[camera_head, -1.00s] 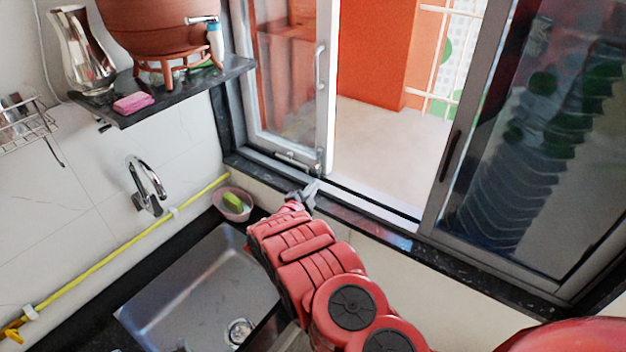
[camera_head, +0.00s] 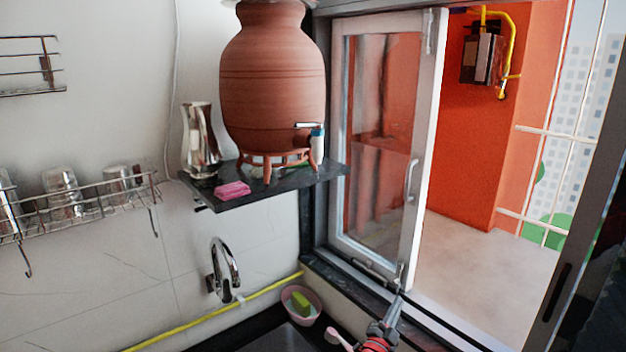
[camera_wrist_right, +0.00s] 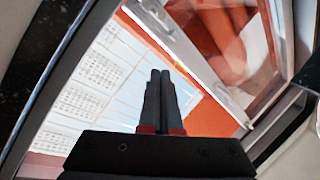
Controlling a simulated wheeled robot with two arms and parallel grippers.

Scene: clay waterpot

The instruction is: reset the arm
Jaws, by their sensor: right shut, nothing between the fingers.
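My right gripper (camera_head: 390,312) shows at the bottom of the head view, by the window sill. Its fingers are together and empty. In the right wrist view its two dark fingers (camera_wrist_right: 160,85) lie side by side, pointing toward the window opening. Most of my right arm is below the head view's edge. My left gripper is in neither current view. A brown clay waterpot (camera_head: 272,85) with a tap stands on a ring stand on the dark shelf (camera_head: 250,194), up and left of my right gripper, well apart from it.
The window frame (camera_head: 425,150) and sill (camera_head: 345,283) are close to my right gripper. A metal jug (camera_head: 199,140) and pink sponge (camera_head: 232,190) sit on the shelf. A faucet (camera_head: 224,270), a bowl (camera_head: 290,306) and a wire rack with glasses (camera_head: 90,203) are at left.

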